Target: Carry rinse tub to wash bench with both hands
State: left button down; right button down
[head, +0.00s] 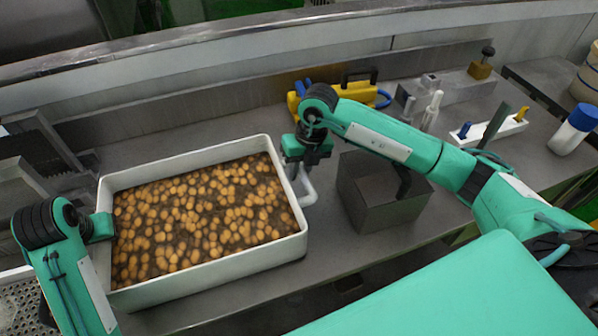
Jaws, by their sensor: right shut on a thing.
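The rinse tub (210,271) is a white rectangular tub on the grey bench, filled with many small orange-brown round pieces. My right gripper (300,163) points down at the tub's right end and is shut on its white side handle (308,192). My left gripper (103,228) is at the tub's left end, against or beside the wall. Its fingertips are hidden, so I cannot tell whether it is open or shut. I cannot make out which surface is the wash bench.
A dark grey box (378,207) stands just right of the tub, under my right arm. A yellow and blue tool (353,93), a white bottle (432,110) and a white tray (507,129) are behind. A blue-capped jar (572,130) stands far right. A raised ledge runs along the back.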

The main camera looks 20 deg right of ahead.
pick_arm(q)
jog(key=shift+a+f, duration=0.15)
jog(key=shift+f, duration=0.05)
pick_arm(e)
jog(key=shift+s+a+f, duration=0.1)
jog(key=shift+s+f, duration=0.05)
jog(key=shift+f, duration=0.4)
pick_arm(q)
jog(key=c, duration=1.7)
grip_release()
jog(key=shift+s+f, duration=0.1)
jog(key=shift+s, duration=0.05)
jog(key=shift+c, duration=0.2)
pick_arm(e)
jog(key=c, duration=1.4)
grip_release()
jog(key=shift+s+f, duration=0.15)
jog(key=shift+c, duration=0.2)
pick_arm(q)
jog(key=shift+o, duration=0.7)
pick_arm(e)
jog(key=shift+o, duration=0.8)
jog(key=shift+s+a, duration=0.15)
jog(key=shift+r, duration=0.2)
notch_tip(320, 180, up, 9)
jog(key=d, duration=0.2)
jog(key=shift+w, duration=0.25)
pick_arm(q)
jog(key=shift+r, duration=0.2)
